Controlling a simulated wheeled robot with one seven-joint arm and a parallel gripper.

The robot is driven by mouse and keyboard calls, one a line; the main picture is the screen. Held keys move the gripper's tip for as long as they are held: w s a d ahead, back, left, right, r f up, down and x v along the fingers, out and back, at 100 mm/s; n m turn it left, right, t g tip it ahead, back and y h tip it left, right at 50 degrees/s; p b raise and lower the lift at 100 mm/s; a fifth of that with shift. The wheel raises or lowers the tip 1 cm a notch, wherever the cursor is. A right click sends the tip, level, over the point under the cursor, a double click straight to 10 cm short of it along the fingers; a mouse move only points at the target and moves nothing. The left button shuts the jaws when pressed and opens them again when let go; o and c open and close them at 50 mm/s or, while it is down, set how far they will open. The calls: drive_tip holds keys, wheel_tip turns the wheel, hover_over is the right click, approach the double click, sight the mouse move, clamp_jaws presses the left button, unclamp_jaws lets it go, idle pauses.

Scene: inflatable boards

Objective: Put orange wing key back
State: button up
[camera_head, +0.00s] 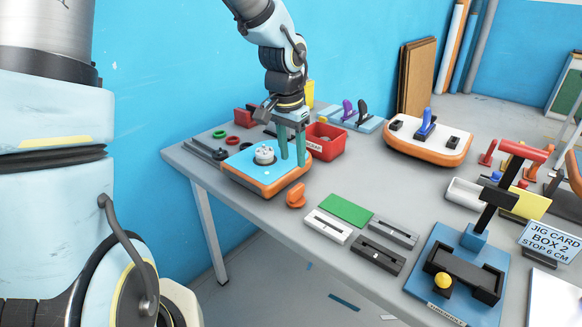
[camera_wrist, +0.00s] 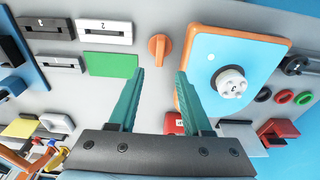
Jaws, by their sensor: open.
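The orange wing key (camera_head: 296,195) lies on the grey table in front of the orange-edged blue board (camera_head: 240,162). In the wrist view the key (camera_wrist: 160,48) shows just beyond the gap between my fingertips. My gripper (camera_head: 292,161) points down over the right side of the board, behind the key. Its two green fingers (camera_wrist: 160,76) are apart with nothing between them. A round white valve (camera_head: 264,154) sits on the blue board, left of the fingers. A blue holder (camera_head: 375,126) at the back bears a purple and a dark upright key.
A red bin (camera_head: 325,144) stands behind my gripper. A green card (camera_head: 346,209), a white slotted block (camera_head: 328,226) and dark slotted blocks lie right of the key. A white-topped orange board (camera_head: 450,143) and a blue clamp stand (camera_head: 420,278) are farther right.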

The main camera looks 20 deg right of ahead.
drive_tip(key=s+a+n, duration=0.1)
drive_tip(key=a+n, duration=0.4)
drive_tip(key=a, duration=0.9)
drive_tip(key=s+a+n+t+y, duration=0.1)
drive_tip(key=a+n, duration=0.5)
drive_tip(key=a, duration=0.9)
drive_tip(key=shift+s+r, duration=0.45)
drive_tip(key=shift+s, duration=0.2)
